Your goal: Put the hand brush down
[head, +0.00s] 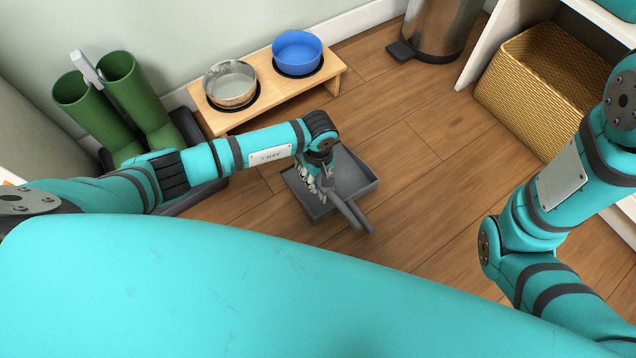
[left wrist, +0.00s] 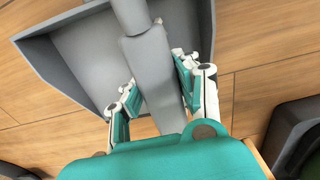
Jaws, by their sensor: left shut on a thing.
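My left gripper (head: 318,182) is over the grey dustpan (head: 354,178) on the wooden floor. In the left wrist view my left gripper (left wrist: 157,77) has its two fingers shut on either side of the grey hand brush (left wrist: 150,50). The brush's grey handle (head: 347,208) sticks out toward the lower right in the head view. The dustpan (left wrist: 82,48) lies behind the brush in the left wrist view. I cannot tell whether the brush touches the pan. The gripper hides part of the brush. My right arm shows at the right, but its gripper is out of view.
A wooden feeder stand (head: 270,92) holds a metal bowl (head: 230,84) and a blue bowl (head: 297,51) by the wall. Green boots (head: 130,95) stand at left. A wicker basket (head: 545,90) and a bin (head: 440,25) are at right. Floor right of the dustpan is clear.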

